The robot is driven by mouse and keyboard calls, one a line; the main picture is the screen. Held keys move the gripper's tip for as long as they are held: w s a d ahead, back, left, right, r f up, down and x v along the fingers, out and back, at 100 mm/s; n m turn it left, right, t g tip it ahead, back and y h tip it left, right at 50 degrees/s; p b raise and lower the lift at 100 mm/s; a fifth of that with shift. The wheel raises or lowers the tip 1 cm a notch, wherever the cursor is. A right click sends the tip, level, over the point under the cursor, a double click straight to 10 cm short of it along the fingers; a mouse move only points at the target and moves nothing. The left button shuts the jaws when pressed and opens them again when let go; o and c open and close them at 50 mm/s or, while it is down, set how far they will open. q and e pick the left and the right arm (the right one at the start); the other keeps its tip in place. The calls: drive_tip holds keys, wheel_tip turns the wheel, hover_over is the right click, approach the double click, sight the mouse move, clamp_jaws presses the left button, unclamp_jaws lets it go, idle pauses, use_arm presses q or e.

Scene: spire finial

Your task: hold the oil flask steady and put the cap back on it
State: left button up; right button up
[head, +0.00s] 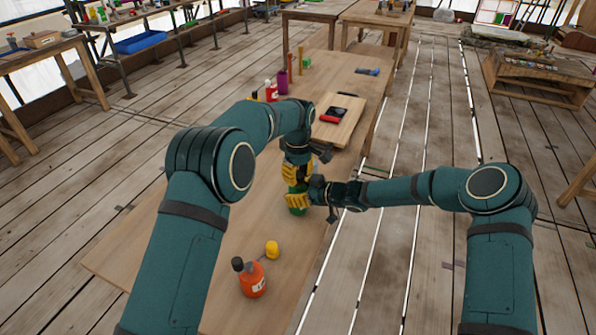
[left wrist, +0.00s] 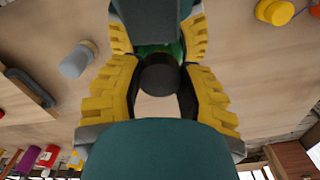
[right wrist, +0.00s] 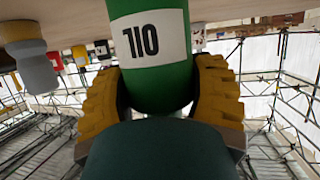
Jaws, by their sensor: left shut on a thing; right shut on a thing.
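The green oil flask (head: 298,210) stands on the long wooden table. My right gripper (head: 298,200) is shut around its body. In the right wrist view the green flask (right wrist: 160,80), with a white label and dark digits, sits between the yellow fingers. My left gripper (head: 297,172) is directly above the right one. In the left wrist view its yellow fingers are shut on the dark round cap (left wrist: 158,76), with green of the flask showing just beyond. Whether the cap touches or sits on the flask neck is hidden.
An orange bottle (head: 253,282) with a dark top and a yellow knob-like piece (head: 272,250) stand on the near table. A board (head: 345,130) with a red-and-black item (head: 334,115) lies beyond the grippers. Red and purple bottles stand farther back. A grey cylinder (left wrist: 76,62) is beside the left gripper.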

idle(0.4)
use_arm(q)
drive_tip(key=shift+f, duration=0.9)
drive_tip(key=shift+f, duration=0.7)
drive_tip(key=o, duration=0.7)
use_arm(e)
clamp_jaws()
use_arm(q)
drive_tip(key=shift+r, duration=0.1)
use_arm(e)
drive_tip(key=shift+a, duration=0.1)
use_arm(q)
drive_tip(key=shift+r, duration=2.2)
